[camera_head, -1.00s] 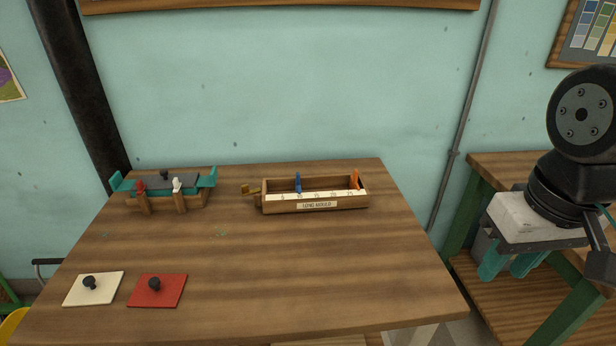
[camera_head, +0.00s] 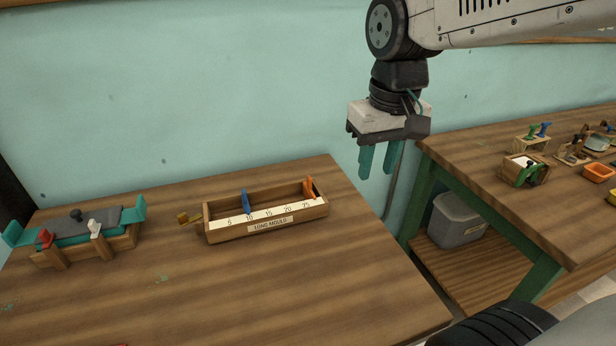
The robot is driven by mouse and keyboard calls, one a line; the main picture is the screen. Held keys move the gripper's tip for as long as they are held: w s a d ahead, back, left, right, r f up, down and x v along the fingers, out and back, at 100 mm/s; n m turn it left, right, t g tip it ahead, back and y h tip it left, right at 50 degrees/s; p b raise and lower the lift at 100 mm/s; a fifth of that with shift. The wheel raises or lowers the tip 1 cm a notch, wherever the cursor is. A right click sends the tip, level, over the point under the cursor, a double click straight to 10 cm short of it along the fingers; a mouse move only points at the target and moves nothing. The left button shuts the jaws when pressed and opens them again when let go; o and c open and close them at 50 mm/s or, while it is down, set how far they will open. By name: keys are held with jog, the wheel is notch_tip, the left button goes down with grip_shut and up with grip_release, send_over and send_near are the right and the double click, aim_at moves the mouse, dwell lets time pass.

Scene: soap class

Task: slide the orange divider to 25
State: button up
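The long mould (camera_head: 268,229) is a wooden open-topped box on the near table, with a white scale marked 5, 10, 15, 20, 25 along its front edge. The orange divider (camera_head: 309,188) stands in the mould near its right end, close to the 25 mark; from this angle I cannot tell its exact reading. A blue divider (camera_head: 246,202) stands near the 10 mark. My gripper (camera_head: 381,163) hangs above and to the right of the mould, teal fingers pointing down, apart and empty. It touches nothing.
A second mould with teal ends and a grey lid (camera_head: 85,226) stands at the left. The front of the near table is clear.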

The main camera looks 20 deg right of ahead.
jog(key=w+f, duration=0.4)
jog(key=w, duration=0.9)
jog(key=g, duration=0.1)
send_over(309, 177)
notch_tip(309, 177, down, 10)
jog(key=shift+s+r, duration=0.1)
notch_tip(309, 177, down, 8)
